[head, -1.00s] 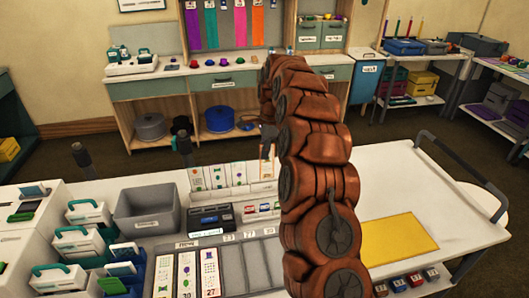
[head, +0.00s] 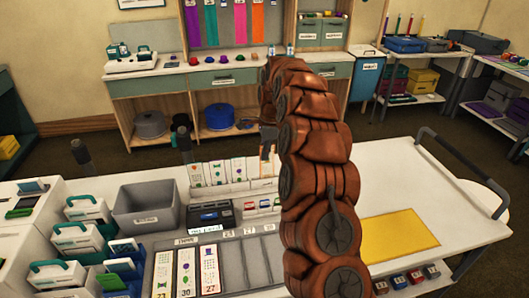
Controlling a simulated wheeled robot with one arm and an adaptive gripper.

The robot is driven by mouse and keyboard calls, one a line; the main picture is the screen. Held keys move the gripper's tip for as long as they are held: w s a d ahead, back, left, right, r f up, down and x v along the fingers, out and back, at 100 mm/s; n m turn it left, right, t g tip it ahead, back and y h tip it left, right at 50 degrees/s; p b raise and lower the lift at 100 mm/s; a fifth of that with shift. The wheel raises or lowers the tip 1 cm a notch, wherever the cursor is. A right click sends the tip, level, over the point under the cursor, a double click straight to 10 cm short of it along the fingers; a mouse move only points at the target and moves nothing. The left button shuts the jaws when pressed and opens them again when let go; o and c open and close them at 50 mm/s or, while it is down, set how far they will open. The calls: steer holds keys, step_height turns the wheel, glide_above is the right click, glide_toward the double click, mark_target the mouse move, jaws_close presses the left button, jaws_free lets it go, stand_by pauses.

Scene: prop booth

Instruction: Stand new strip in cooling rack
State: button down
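Several white printed strips (head: 218,173) stand upright in a row in a pale rack (head: 235,188) at the back of the work surface. The rightmost white strip (head: 267,169) is directly below my gripper (head: 268,152), beside my brown arm. My gripper points down at its top edge. The fingers are small and dark, and I cannot tell whether they are closed on this strip or apart from it. I also cannot tell whether the strip rests in the rack. My arm hides the area to the right of it.
A grey slotted tray (head: 232,262) in front holds several printed cards at its left; its right slots look empty. A black device (head: 210,215) stands between tray and rack. A grey bin (head: 148,208) is at left. A yellow mat (head: 400,236) lies on the clear right side.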

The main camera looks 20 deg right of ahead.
steer(key=shift+f, duration=0.3)
steer(key=shift+f+b, duration=0.55)
steer(key=shift+f, duration=0.75)
steer(key=c, duration=1.2)
jaws_free()
steer(key=shift+c, duration=0.2)
steer(key=shift+r, duration=0.15)
steer(key=r, duration=0.3)
steer(key=d+r, duration=0.1)
steer(key=r, duration=0.7)
steer(key=shift+s+d, duration=0.1)
steer(key=shift+d, duration=0.05)
steer(key=shift+s+r, duration=0.1)
steer(key=shift+r, duration=0.2)
